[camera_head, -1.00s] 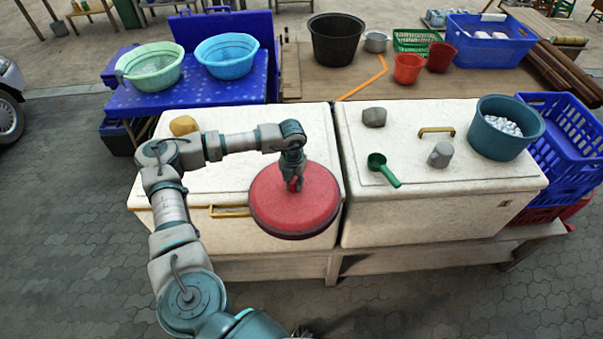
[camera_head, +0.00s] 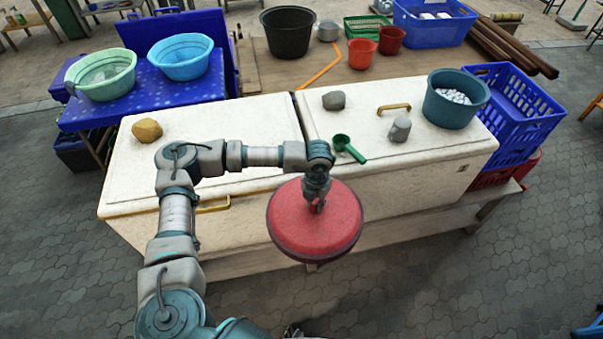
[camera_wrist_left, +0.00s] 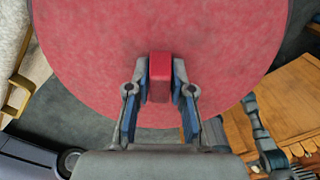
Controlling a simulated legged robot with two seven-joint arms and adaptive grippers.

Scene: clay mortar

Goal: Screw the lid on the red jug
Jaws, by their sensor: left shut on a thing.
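A large round red lid (camera_head: 312,232) with a dark rim hangs in front of the white chests in the head view. My left gripper (camera_head: 318,204) is shut on its small red knob and holds it from above, clear of the chests. In the left wrist view, the two fingers of my left gripper (camera_wrist_left: 160,85) press on both sides of the red knob (camera_wrist_left: 160,68), and the lid (camera_wrist_left: 85,55) fills most of the picture. I cannot make out the red jug in either view. My right gripper is not identifiable in these frames.
Two white chests (camera_head: 440,165) stand behind the lid. Paved ground (camera_head: 430,295) lies open at the front right.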

